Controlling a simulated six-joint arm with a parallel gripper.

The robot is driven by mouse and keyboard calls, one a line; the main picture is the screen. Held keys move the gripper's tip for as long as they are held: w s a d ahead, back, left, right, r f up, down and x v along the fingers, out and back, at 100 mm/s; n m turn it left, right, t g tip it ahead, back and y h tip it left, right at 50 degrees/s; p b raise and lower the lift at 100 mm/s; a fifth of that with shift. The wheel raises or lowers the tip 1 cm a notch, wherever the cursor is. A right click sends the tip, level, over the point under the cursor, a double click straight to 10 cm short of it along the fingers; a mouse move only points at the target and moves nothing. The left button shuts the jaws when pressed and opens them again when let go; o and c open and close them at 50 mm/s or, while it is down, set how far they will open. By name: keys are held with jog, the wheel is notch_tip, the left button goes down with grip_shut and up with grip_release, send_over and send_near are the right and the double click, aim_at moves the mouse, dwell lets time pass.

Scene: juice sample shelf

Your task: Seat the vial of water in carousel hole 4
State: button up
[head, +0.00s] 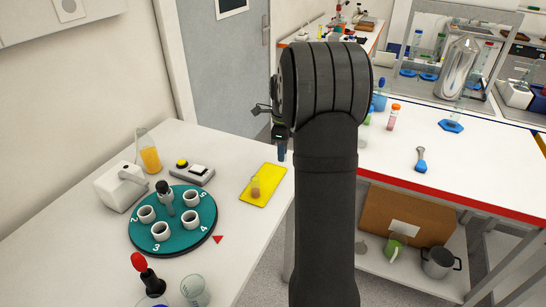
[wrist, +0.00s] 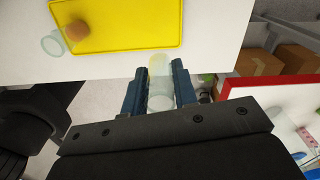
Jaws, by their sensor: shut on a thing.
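My gripper (head: 281,150) hangs in the air just right of the white table's right edge in the head view. In the wrist view its two blue fingers (wrist: 159,88) are shut on a clear, pale vial (wrist: 160,100). Its contents and label cannot be read, and my arm hides it in the head view. The teal carousel (head: 178,244) stands on the table to the left, with white cup-like holes around a central post. Hole 4 (head: 192,220) is at its front right, beside the printed 4, and looks empty.
A yellow tray (head: 274,178) with a small amber vial (head: 255,187) lies between gripper and carousel. A white device (head: 119,186), an orange-juice flask (head: 149,157) and a button box (head: 192,173) stand behind the carousel. A red-topped item (head: 140,262) and a glass (head: 194,290) stand in front.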

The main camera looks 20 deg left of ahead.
aim_at(167, 201)
jog(key=d+r, duration=0.4)
jog(key=d, duration=0.3)
jog(key=s+a+n, duration=0.8)
jog(key=s+a, duration=0.2)
jog(key=s, duration=0.5)
jog(key=s+a+n, duration=0.9)
jog(key=s+a, duration=0.2)
jog(key=s, duration=0.4)
jog(key=shift+d+f, duration=0.15)
jog(key=shift+f, duration=2.1)
jog(key=shift+f, duration=0.85)
jog(key=shift+r, duration=0.15)
jog(key=shift+r, duration=0.5)
jog(key=shift+f, duration=0.5)
jog(key=shift+r, duration=0.5)
